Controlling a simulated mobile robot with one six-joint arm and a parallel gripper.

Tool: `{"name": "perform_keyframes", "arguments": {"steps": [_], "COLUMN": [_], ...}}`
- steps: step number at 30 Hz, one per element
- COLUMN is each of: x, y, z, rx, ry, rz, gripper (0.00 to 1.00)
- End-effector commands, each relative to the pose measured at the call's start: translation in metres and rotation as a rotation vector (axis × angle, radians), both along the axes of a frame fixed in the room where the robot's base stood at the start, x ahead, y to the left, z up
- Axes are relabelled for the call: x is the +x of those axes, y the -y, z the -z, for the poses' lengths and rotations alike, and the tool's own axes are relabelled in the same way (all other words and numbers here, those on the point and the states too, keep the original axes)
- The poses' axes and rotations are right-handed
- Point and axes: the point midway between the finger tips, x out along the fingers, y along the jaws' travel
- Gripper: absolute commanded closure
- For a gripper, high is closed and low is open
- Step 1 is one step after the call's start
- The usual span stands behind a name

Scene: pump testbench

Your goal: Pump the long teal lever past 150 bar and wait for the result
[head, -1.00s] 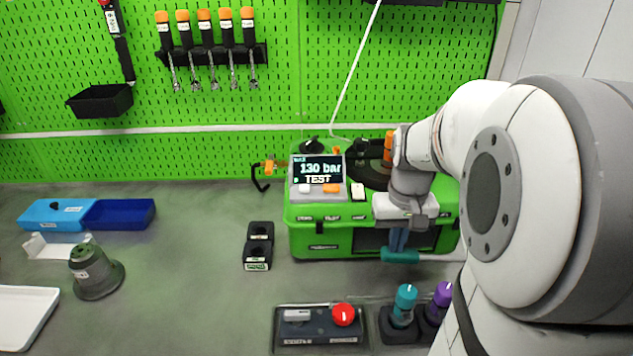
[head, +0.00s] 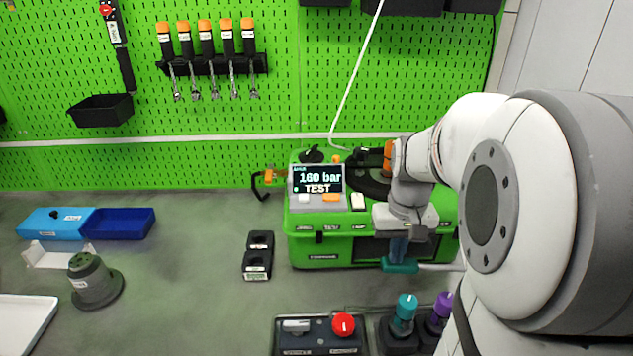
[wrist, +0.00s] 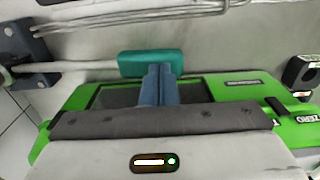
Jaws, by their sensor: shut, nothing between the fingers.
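The green pump testbench (head: 319,250) stands at the back of the bench. Its display (head: 317,180) reads 160 bar with TEST below. The lever's teal grip (head: 400,266) is low in front of the testbench, at the end of a pale rod. My gripper (head: 398,250) points down with its blue fingers closed together at the teal grip. In the wrist view the fingertips (wrist: 159,70) overlap the teal grip (wrist: 136,63). They appear to touch it from above, with nothing between them.
A control box with a red button (head: 343,325) stands at the front, beside teal (head: 405,310) and purple (head: 442,305) capped items. A black two-hole block (head: 258,256) sits left of the testbench. Blue trays (head: 122,222) lie farther left. The bench between is clear.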

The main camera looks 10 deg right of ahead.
Motion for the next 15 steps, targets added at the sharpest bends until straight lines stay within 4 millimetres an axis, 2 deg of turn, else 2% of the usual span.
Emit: {"name": "perform_keyframes", "arguments": {"steps": [1, 9, 15], "x": [0.0, 0.0, -0.001], "y": [0.001, 0.004, 0.004], "z": [-0.01, -0.035, -0.035], "rx": [0.0, 0.0, 0.0], "ry": [0.0, 0.001, 0.0], "rz": [0.0, -0.001, -0.001], "gripper": [1.0, 1.0, 1.0]}}
